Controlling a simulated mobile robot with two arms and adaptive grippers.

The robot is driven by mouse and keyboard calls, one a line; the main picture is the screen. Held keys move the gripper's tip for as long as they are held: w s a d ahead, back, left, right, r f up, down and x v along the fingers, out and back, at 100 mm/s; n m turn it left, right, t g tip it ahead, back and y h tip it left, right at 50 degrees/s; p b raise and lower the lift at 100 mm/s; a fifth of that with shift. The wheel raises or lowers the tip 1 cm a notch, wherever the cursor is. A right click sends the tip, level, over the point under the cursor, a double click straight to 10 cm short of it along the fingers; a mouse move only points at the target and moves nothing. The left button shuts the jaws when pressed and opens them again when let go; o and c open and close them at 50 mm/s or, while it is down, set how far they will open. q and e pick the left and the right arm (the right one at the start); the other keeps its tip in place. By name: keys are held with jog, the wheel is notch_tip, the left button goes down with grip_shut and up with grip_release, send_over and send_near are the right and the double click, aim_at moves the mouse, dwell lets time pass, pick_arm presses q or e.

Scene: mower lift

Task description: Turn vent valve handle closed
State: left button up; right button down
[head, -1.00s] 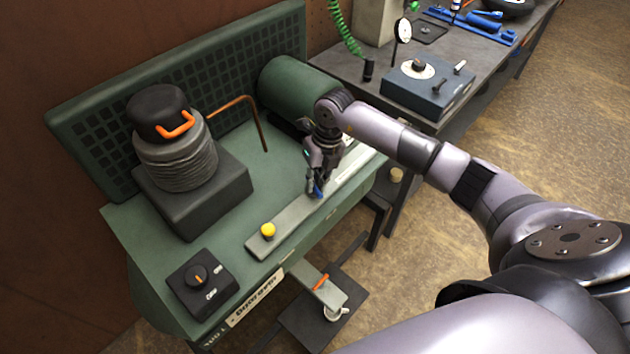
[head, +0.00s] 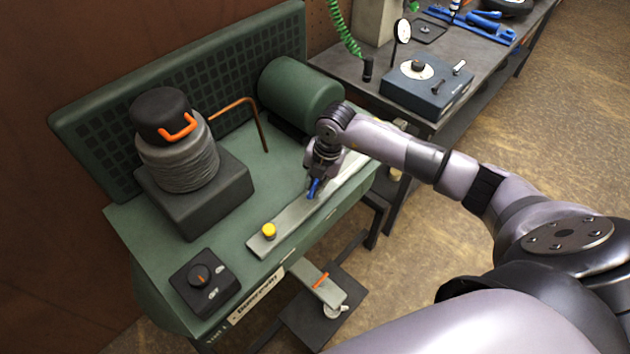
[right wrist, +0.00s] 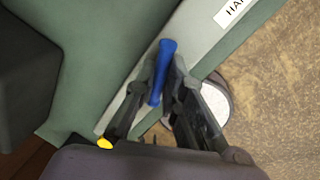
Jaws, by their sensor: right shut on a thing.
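The blue vent valve handle (head: 313,189) stands on the light metal strip along the front of the green bench. My right gripper (head: 316,176) comes down on it from above and is shut on it. In the right wrist view the blue handle (right wrist: 165,62) lies slanted between the two dark fingers of my right gripper (right wrist: 162,82), one finger on each side. The valve body under the handle is hidden. My left gripper is in neither view.
A yellow button (head: 269,230) sits on the strip's near end. A black knob box (head: 204,283) is at the front left corner. A black-capped bellows (head: 178,160) and bent copper pipe (head: 240,103) stand behind. A foot pedal (head: 320,283) is below the front edge.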

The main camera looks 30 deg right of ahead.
jog(key=shift+r+m+h, duration=0.1)
jog(key=shift+m+h, duration=0.3)
jog(key=shift+m, duration=1.8)
jog(key=shift+d+t, duration=0.1)
jog(key=shift+t, duration=0.2)
jog(key=c, duration=1.6)
grip_release()
jog(key=shift+c, duration=0.2)
notch_tip(320, 180, up, 12)
jog(key=s, duration=0.2)
jog(key=shift+s+d, duration=0.15)
jog(key=shift+d, duration=0.15)
jog(key=shift+a+f, duration=0.1)
jog(key=shift+f, duration=0.1)
